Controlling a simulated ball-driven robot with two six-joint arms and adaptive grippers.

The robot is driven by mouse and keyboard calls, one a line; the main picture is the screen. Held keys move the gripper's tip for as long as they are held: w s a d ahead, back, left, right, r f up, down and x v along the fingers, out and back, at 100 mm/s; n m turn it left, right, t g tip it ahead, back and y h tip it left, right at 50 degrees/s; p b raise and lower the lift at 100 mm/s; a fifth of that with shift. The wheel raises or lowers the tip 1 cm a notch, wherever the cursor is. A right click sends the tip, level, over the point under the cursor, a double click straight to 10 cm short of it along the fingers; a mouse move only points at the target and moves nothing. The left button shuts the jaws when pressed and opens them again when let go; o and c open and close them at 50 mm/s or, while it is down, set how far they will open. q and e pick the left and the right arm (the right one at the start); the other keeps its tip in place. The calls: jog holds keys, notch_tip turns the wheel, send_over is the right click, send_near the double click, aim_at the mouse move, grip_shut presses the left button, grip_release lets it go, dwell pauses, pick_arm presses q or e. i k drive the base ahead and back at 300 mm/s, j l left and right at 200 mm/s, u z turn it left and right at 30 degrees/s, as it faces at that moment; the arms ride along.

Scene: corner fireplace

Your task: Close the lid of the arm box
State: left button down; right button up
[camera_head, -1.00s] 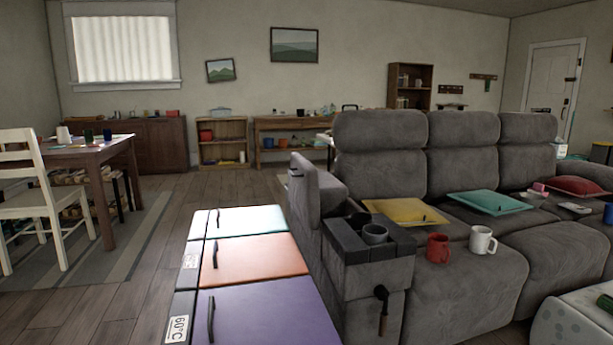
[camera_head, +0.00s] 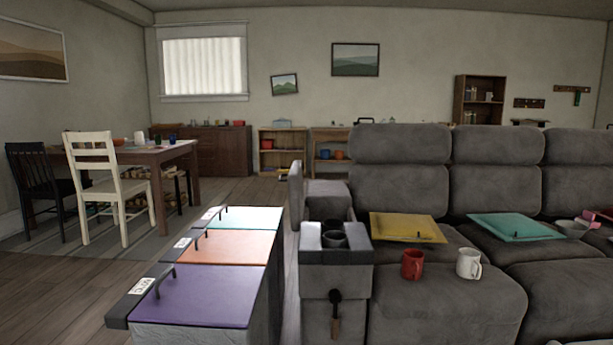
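The grey sofa's arm box (camera_head: 328,205) is in the right-middle of the head view, behind a dark cup-holder block (camera_head: 360,257) with a dark cup in it. A grey padded panel that looks like the lid (camera_head: 295,195) stands upright, nearly edge-on, at the left side of the arm box, so the lid appears raised. The inside of the box and the hinge cannot be made out. Neither of my grippers shows in the view.
Boxes with purple (camera_head: 205,300), orange and teal lids stand left of the sofa arm. A red mug (camera_head: 412,264), white mug (camera_head: 468,263), yellow folder (camera_head: 400,228) and teal folder (camera_head: 515,227) lie on the seats. Wooden floor (camera_head: 60,290) is open at left.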

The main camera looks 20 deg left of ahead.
aim_at(295, 189)
jog(key=i+l, duration=0.9)
